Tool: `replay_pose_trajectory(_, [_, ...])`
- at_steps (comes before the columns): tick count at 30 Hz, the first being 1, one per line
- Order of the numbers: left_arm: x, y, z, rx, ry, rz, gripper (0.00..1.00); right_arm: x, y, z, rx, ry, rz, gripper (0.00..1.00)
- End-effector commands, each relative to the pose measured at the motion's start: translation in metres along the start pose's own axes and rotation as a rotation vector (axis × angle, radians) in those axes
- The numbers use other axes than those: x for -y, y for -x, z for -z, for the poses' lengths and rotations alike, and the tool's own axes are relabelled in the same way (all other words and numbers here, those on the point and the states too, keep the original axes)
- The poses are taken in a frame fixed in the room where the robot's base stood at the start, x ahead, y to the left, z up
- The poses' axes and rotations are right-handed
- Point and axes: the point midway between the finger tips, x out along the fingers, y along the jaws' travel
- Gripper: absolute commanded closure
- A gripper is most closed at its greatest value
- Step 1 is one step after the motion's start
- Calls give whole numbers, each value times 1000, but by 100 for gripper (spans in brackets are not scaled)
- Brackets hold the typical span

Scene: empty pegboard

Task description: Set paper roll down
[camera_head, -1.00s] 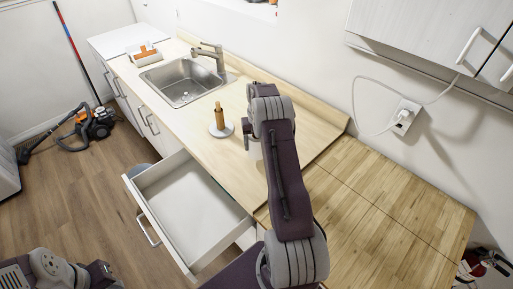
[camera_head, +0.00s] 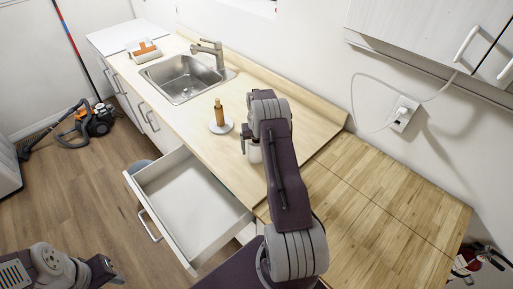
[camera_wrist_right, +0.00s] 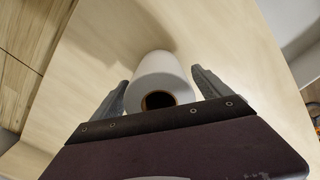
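The paper roll (camera_wrist_right: 160,75) is white, with a brown-rimmed core opening facing the right wrist camera. It sits between the two fingers of my right gripper (camera_wrist_right: 160,85), which close in on its sides. In the head view only a small white part of the roll (camera_head: 254,154) shows below my right gripper (camera_head: 248,144); the arm hides the rest. The roll is over the pale counter (camera_head: 203,150); I cannot tell whether its base touches it. My left arm shows at the lower left, with its gripper (camera_head: 112,275) only partly visible and its fingers unclear.
A holder with an upright brown post on a round white base (camera_head: 221,127) stands left of my right gripper. The sink (camera_head: 185,78) and faucet (camera_head: 210,50) lie beyond. An open, empty drawer (camera_head: 190,205) juts out below. The wooden counter (camera_head: 375,210) at right is clear.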

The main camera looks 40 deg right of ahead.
Motion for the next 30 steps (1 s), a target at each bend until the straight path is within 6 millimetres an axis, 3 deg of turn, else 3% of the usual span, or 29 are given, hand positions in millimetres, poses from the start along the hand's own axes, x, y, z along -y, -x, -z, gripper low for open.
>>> replay_pose_trajectory(5, [0,5,1,0,0,0,64,0,8,0,-2,0,0,12])
replay_pose_trajectory(7, [0,-4,0,0,0,0,64,0,16,2,-5,0,0,12])
replay_pose_trajectory(15, [0,-22,-2,0,0,0,64,0,85,1,-6,0,0,12])
replay_pose_trajectory(19, [0,-23,-2,0,0,0,64,0,110,1,-4,0,0,12])
replay_pose_trajectory(27, [0,-23,-2,0,0,0,64,2,125,-1,-1,3,0,12])
replay_pose_trajectory(30, [0,-23,-2,0,0,0,64,21,128,-11,-5,38,2,12])
